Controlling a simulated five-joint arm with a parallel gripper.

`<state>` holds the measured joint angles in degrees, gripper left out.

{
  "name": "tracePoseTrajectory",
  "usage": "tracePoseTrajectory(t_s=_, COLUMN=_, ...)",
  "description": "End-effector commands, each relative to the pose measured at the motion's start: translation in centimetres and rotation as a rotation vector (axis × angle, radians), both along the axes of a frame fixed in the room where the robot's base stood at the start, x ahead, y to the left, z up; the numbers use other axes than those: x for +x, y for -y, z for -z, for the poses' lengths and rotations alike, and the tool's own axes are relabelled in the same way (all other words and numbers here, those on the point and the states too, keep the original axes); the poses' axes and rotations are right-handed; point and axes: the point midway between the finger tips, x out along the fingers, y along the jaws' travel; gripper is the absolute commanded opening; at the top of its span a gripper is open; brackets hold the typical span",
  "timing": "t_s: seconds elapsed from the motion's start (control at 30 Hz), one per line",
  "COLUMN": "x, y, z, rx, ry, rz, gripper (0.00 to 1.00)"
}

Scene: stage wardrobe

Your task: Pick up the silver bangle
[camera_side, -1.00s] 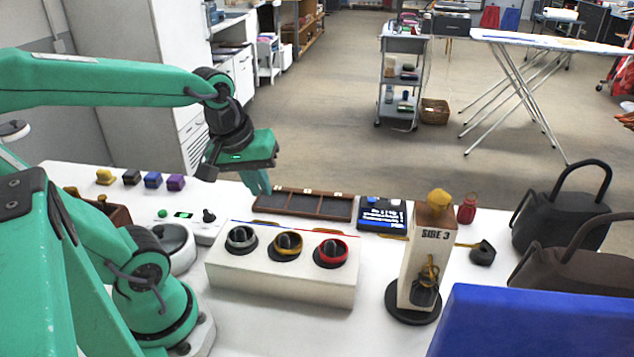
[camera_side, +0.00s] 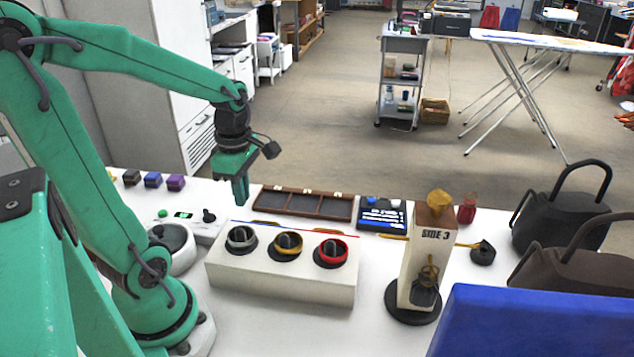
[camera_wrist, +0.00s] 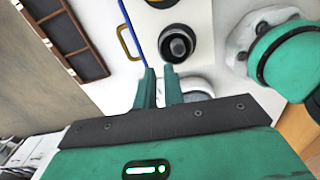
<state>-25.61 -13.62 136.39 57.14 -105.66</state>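The silver bangle (camera_side: 241,247) sits around the left of three dark pegs on a white block (camera_side: 280,287). It also shows in the wrist view (camera_wrist: 189,40), just beyond my fingertips. A gold bangle (camera_side: 287,254) and a red bangle (camera_side: 331,262) are on the middle and right pegs. My gripper (camera_side: 241,202) points down above the table, behind the silver bangle and higher than it. In the wrist view my gripper (camera_wrist: 159,72) has a narrow gap between its fingers, with nothing held in it.
A brown compartment tray (camera_side: 303,205) and a dark blue device (camera_side: 382,214) lie behind the block. A white panel with a joystick (camera_side: 195,226) is at its left. A tall "SIDE 3" post (camera_side: 425,265) stands at the right. Dark bags (camera_side: 560,225) are farther right.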

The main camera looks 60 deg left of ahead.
Motion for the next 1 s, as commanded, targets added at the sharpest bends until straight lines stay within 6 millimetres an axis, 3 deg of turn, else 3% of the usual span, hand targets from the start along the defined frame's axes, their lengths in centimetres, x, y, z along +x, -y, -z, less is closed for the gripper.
tracePoseTrajectory(t_s=0.23, x=0.0, y=0.0, z=0.4, rx=-0.002, ry=-0.004, rz=-0.009, gripper=0.1)
tracePoseTrajectory(t_s=0.5, x=-0.1, y=0.0, z=2.3, rx=-0.002, ry=-0.004, rz=-0.008, gripper=0.1)
tracePoseTrajectory(t_s=0.83, x=-0.1, y=-0.1, z=3.0, rx=-0.001, ry=-0.003, rz=-0.007, gripper=0.1)
tracePoseTrajectory(t_s=1.0, x=-0.1, y=-0.1, z=4.3, rx=-0.002, ry=-0.005, rz=-0.007, gripper=0.1)
